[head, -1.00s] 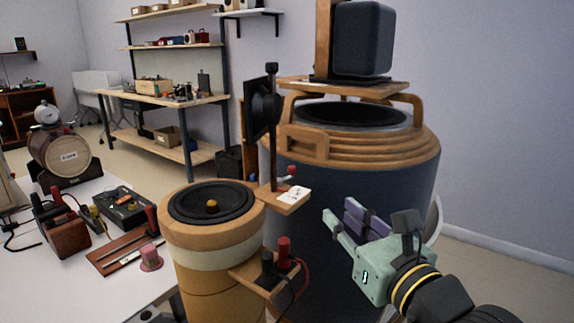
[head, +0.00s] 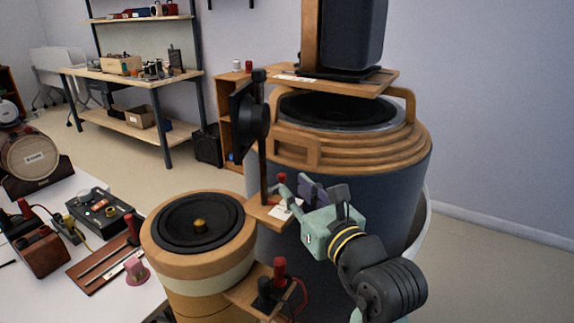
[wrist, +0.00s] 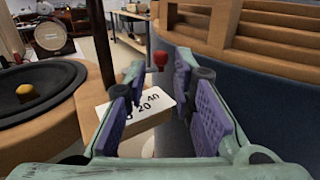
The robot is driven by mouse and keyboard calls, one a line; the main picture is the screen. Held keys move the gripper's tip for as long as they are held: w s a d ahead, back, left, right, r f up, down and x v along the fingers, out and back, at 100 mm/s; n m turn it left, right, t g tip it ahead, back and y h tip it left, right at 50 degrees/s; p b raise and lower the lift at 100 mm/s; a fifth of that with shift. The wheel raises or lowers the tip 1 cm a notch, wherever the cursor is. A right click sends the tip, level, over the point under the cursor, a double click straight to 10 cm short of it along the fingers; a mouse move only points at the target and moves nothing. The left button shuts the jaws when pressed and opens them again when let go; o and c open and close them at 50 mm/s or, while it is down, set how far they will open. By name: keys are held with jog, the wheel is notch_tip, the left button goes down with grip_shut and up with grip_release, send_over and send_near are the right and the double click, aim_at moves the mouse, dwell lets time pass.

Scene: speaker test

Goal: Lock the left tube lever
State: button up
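The left tube (head: 180,275) is a short wooden cylinder with a black speaker cone on top. A wooden bracket (head: 262,212) on its right side carries a black post and a white card marked 20 and 40 (wrist: 150,103). A small lever with a red knob (head: 282,177) stands by the bracket. In the wrist view the red knob (wrist: 160,59) shows beyond and between my fingertips. My gripper (head: 296,186) is at the bracket's right end, open and empty, its purple pads apart (wrist: 160,72). The fingers partly hide the card. I cannot tell the lever's lock state.
A large dark tube (head: 340,190) with wooden rings stands close behind my gripper. A lower bracket with red and black terminals (head: 265,288) juts from the left tube. A black speaker (head: 243,122) is on the post. A white table (head: 85,290) with tools lies left.

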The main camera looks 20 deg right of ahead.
aim_at(284, 178)
jog(key=shift+w+a+p, duration=0.2)
jog(key=shift+w+p, duration=0.15)
jog(key=shift+w, duration=1.95)
grip_shut()
